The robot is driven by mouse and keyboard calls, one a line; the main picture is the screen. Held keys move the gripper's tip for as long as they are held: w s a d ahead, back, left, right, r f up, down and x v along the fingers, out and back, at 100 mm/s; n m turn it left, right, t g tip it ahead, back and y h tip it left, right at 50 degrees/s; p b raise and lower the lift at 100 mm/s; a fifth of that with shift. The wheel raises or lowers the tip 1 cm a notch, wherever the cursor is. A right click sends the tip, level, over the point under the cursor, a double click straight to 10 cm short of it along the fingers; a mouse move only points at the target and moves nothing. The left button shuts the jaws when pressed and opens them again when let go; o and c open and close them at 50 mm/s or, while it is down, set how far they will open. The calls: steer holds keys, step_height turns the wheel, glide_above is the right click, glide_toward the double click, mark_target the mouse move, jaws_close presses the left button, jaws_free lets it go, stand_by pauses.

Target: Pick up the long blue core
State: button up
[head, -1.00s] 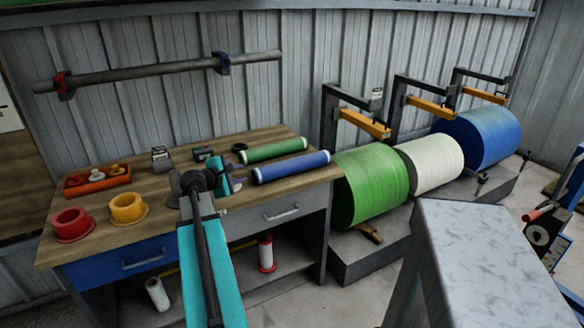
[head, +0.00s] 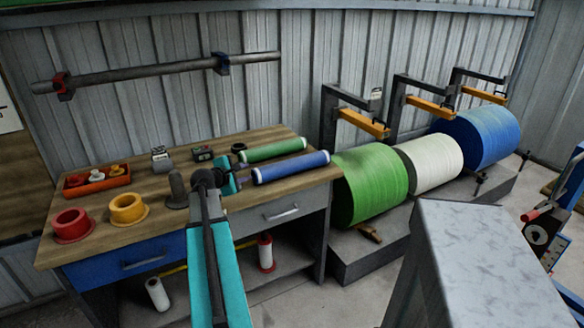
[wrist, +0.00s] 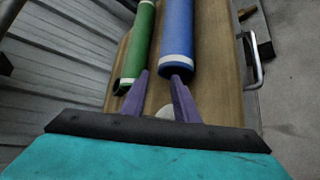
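The long blue core (head: 291,167) lies on the workbench with white bands at its ends. In the wrist view the blue core (wrist: 177,38) runs away from my gripper, its near white end close to the right finger. A green core (head: 272,150) lies beside it, also seen at the left in the wrist view (wrist: 137,48). My gripper (wrist: 161,92) is open, its two purple fingers apart with no core between them. In the head view my gripper (head: 241,178) is at the left end of the blue core, partly hidden by my arm.
The wooden workbench (head: 165,215) also holds red (head: 71,224) and yellow (head: 127,208) flanged pieces, an orange tray (head: 97,182) and small devices. A grey post (head: 175,190) stands near my arm.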

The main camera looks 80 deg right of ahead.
steer(key=shift+x, duration=1.55)
jaws_close()
stand_by(0.6)
